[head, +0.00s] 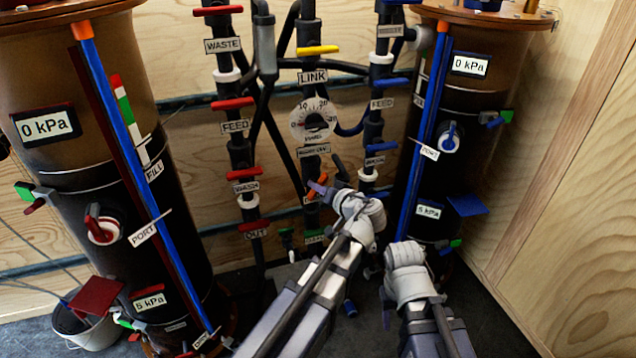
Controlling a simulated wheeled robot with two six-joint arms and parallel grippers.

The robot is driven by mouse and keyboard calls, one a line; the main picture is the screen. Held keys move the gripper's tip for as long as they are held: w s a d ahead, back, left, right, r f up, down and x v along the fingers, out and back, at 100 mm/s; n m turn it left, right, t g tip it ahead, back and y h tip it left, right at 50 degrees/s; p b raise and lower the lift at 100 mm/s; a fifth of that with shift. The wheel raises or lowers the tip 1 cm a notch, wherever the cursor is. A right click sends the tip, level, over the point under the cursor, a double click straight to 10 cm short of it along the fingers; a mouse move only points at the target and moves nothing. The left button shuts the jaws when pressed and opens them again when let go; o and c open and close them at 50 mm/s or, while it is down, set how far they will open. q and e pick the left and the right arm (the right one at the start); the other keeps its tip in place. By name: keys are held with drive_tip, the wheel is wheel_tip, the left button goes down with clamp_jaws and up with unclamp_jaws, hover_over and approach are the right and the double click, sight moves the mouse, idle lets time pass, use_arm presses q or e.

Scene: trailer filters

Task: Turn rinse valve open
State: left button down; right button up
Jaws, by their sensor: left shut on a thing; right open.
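A large left tank (60,130) and right tank (470,130) flank the pipes. Red handles line the left pipe, blue ones the right. A yellow LINK handle (318,50) and a round gauge (313,120) are above. A bucket (88,332) stands lower left.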

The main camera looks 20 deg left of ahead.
use_arm(q)
drive_tip(key=n+h+p, duration=0.1)
drive_tip(key=n, duration=0.1)
drive_tip(key=shift+s+n+t+h, duration=0.15)
drive_tip(key=shift+n+t+h, duration=0.15)
drive_tip(key=shift+h, duration=0.1)
drive_tip(key=shift+n+t+h, duration=0.5)
drive_tip(key=shift+n+h, duration=0.3)
drive_tip(key=shift+n, duration=0.3)
drive_tip(key=c, duration=0.9)
unclamp_jaws()
drive_tip(key=shift+p+v, duration=1.65)
drive_tip(key=shift+v, duration=2.1)
drive_tip(key=shift+d, duration=0.1)
